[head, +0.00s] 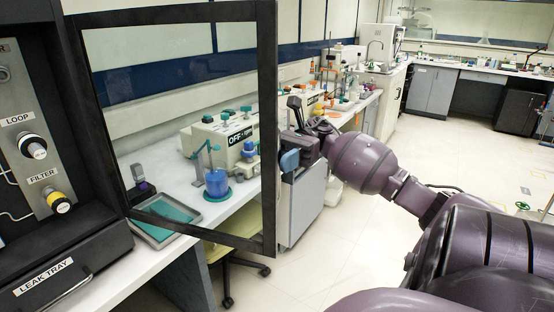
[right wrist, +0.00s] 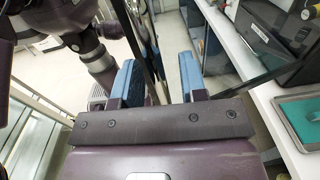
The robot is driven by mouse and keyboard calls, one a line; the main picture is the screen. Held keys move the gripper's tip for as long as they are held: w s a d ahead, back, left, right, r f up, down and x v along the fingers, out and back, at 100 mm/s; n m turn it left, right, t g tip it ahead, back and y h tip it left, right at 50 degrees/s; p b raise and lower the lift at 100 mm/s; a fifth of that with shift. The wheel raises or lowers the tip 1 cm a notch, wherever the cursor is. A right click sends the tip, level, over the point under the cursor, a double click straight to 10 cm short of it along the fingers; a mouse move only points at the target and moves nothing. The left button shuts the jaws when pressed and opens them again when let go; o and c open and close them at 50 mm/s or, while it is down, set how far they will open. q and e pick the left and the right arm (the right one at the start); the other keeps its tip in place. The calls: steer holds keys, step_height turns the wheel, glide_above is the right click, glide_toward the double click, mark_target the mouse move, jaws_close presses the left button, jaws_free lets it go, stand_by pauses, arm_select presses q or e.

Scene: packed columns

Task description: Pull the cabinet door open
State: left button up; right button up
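The cabinet door (head: 266,120) is a clear pane in a black frame. It stands swung out from the dark cabinet (head: 92,120) at the left of the head view. My right gripper (head: 290,150) is at the door's outer upright edge, partly hidden behind it. In the right wrist view its two blue fingers (right wrist: 160,80) are apart, with a dark upright part of the door (right wrist: 150,45) in the gap between them. I see room beside that part, so the fingers do not look clamped. The handle is not clear in the head view. My left gripper is not in view.
A white bench (head: 160,268) holds a grey tray (head: 165,215), a blue beaker (head: 217,184) and a beige instrument (head: 225,135) behind the pane. A chair (head: 235,262) is under the bench. Open floor (head: 340,235) lies to the right.

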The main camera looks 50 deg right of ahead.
steer(key=d+b, duration=0.1)
steer(key=d, duration=0.9)
steer(key=shift+d+b, duration=0.25)
steer(key=shift+b, duration=0.05)
